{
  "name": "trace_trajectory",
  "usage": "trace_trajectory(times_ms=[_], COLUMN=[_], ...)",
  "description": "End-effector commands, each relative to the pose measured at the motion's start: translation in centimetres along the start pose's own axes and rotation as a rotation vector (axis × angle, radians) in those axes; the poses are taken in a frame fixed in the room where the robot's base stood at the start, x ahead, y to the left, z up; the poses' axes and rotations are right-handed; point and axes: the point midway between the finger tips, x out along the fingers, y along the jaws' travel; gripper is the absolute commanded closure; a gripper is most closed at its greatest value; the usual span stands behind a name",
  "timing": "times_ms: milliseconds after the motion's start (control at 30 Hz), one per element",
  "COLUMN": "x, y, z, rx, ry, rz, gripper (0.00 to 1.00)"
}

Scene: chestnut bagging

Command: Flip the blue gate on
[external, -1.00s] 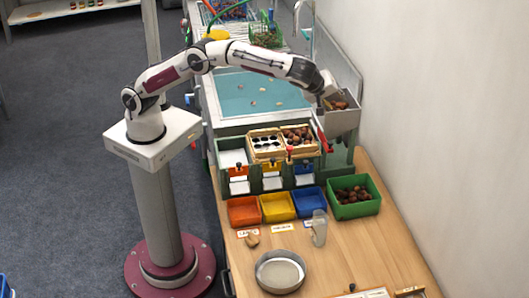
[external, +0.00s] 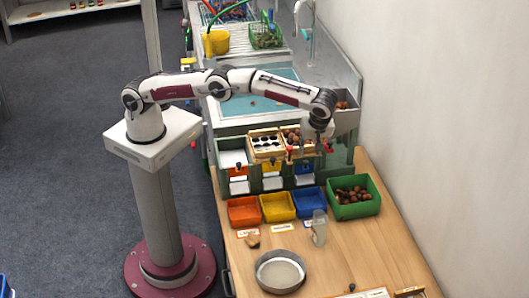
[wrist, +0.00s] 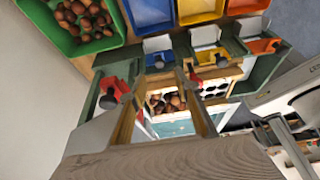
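The blue gate (external: 304,168) is the right one of three coloured gates on the green sorting stand. In the wrist view the blue gate (wrist: 154,58) shows above the middle, with a dark knob on it and a white panel beside it. My gripper (external: 318,132) hangs pointing down above the right end of the stand, near the grey hopper. In the wrist view my gripper (wrist: 162,88) appears with its two fingers apart and nothing between them. The gate lies beyond the fingertips, apart from them. Whether the gripper touches anything is hard to tell.
Red levers (wrist: 113,84) stand close to the fingers. A wooden tray (external: 266,154) with chestnuts and dark holes sits on the stand. Orange (external: 243,223), yellow (external: 278,218) and blue (external: 309,214) bins stand below, beside a green bin (external: 373,208) of chestnuts.

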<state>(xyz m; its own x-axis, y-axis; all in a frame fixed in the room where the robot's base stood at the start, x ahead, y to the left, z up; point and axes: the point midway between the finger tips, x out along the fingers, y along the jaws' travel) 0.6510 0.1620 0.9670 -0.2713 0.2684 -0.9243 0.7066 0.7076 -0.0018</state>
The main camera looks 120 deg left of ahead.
Motion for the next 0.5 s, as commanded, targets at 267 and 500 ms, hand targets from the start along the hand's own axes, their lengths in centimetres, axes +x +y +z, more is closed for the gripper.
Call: trace_trajectory(times_ms=[267, 500], x=[0.07, 0.69], y=[0.01, 0.05], z=[-0.01, -0.04], rx=[0.0, 0.0], ry=[0.001, 0.002], rz=[0.001, 0.001], gripper=[0.69, 0.69])
